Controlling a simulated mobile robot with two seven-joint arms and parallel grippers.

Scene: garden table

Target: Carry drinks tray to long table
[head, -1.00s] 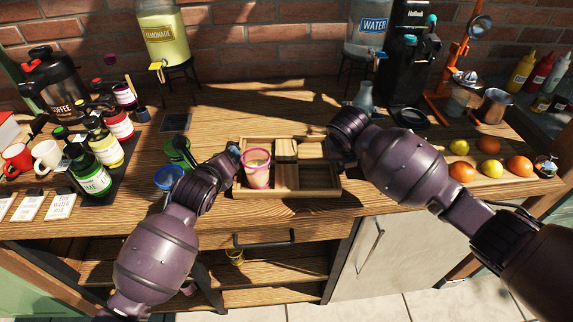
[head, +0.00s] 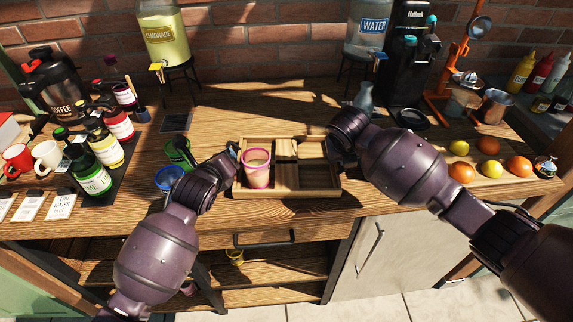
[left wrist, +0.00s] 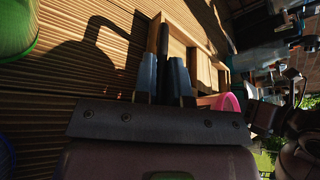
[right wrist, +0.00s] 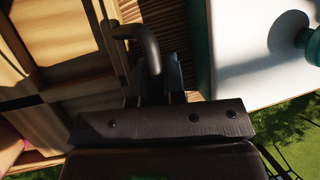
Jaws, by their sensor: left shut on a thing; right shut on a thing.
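The wooden drinks tray (head: 310,192) sits on the wooden counter and is split into compartments. A pink-rimmed cup (head: 256,169) with a pale drink stands upright in its front left compartment. My left gripper (head: 234,160) is at the tray's left side. In the left wrist view its blue-padded fingers (left wrist: 164,80) are shut on a dark handle beside the tray wall. My right gripper (head: 338,150) is at the tray's right side. In the right wrist view it is shut at a dark curved handle (right wrist: 140,40); the fingertips are partly hidden there.
A blue-rimmed container (head: 168,178) and a green one (head: 178,150) stand left of the tray. Bottles (head: 88,172) and mugs (head: 47,155) fill the far left. Oranges and lemons (head: 489,168) lie at right. The counter behind the tray is mostly clear.

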